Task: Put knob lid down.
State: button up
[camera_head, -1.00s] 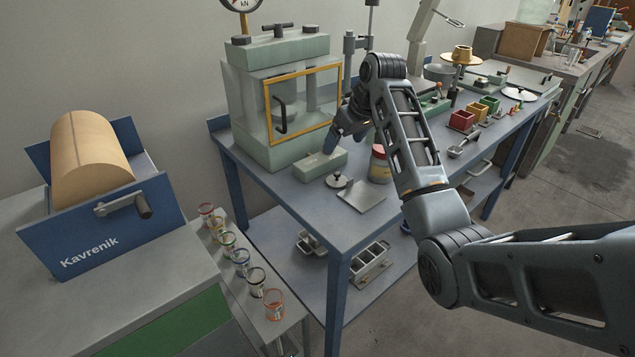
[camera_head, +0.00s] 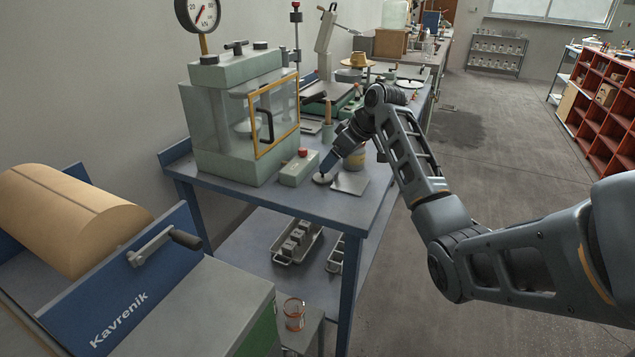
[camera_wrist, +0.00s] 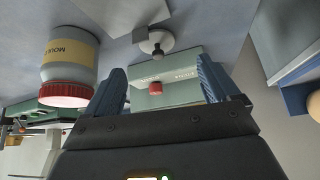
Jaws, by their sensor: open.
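The knob lid (camera_head: 321,179), a small pale round disc with a dark knob, lies knob up on the blue bench top beside a flat grey plate (camera_head: 350,184). It also shows in the wrist view (camera_wrist: 154,43), near the top middle, beyond the fingertips. My gripper (camera_head: 330,163) points down at the lid from above right in the head view. In the wrist view my gripper (camera_wrist: 160,70) has its two blue fingers wide apart with nothing between them. The fingers seem apart from the lid; the exact gap is unclear.
A green-grey box with a red button (camera_head: 297,170) stands just left of the lid. A red-lidded jar (camera_wrist: 72,65) stands close by, partly behind my gripper in the head view. The windowed press (camera_head: 235,120) rises behind left. The bench's front edge is near.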

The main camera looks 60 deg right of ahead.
aim_at(323, 175)
jog(key=x, duration=0.7)
jog(key=shift+w+d+f, duration=0.1)
jog(key=shift+w+d, duration=0.05)
jog(key=shift+d, duration=0.05)
jog(key=c, duration=1.2)
